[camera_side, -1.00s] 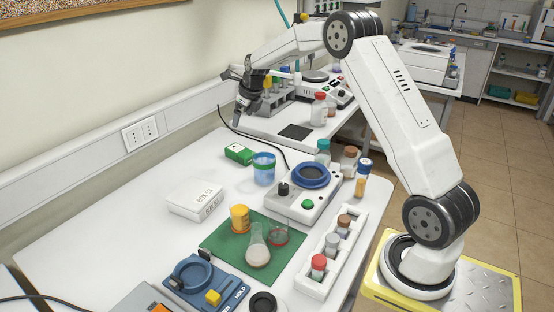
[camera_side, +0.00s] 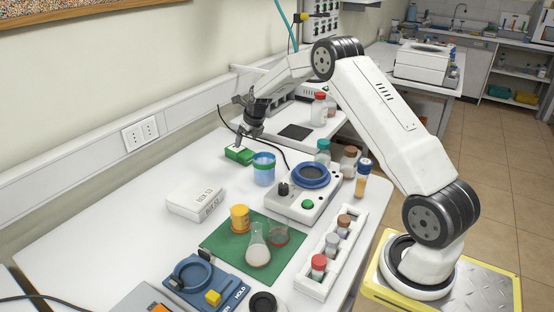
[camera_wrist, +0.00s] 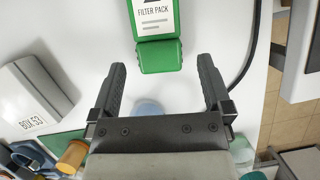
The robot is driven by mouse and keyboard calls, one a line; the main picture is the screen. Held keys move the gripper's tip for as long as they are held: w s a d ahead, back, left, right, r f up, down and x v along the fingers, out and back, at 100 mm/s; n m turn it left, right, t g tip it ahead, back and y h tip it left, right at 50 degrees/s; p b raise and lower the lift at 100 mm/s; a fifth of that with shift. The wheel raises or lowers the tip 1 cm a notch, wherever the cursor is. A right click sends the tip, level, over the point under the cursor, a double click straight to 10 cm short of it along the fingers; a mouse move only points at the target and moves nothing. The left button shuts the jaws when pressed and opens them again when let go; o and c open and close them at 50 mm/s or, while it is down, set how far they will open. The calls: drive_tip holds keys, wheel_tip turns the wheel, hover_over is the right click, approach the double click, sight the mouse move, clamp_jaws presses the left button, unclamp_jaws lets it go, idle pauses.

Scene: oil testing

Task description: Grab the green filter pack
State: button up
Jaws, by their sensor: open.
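The green filter pack (camera_side: 238,155) lies on the white table near the wall in the side view, with a white label on top. In the wrist view the green filter pack (camera_wrist: 160,55) lies ahead of the fingertips, roughly centred between them, its label reading "FILTER PACK". My gripper (camera_side: 246,138) is just above and behind the pack in the side view. In the wrist view my gripper (camera_wrist: 162,75) has its two dark fingers spread wide with nothing between them. I cannot tell whether a finger touches the pack.
A blue-banded beaker (camera_side: 264,170) stands close beside the pack. A white box (camera_side: 196,200) lies nearer the camera. A device with a blue ring (camera_side: 308,190) and several bottles stand to the right. A black cable (camera_wrist: 247,60) runs right of the pack.

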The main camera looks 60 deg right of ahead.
sight(241, 150)
drive_tip(key=shift+x, duration=1.15)
drive_tip(key=shift+x, duration=1.6)
drive_tip(key=shift+w+a+f, duration=0.1)
drive_tip(key=shift+w+f, duration=0.45)
drive_tip(key=shift+f, duration=0.25)
drive_tip(key=shift+f, duration=0.2)
drive_tip(key=c, duration=1.2)
drive_tip(key=shift+o, duration=0.2)
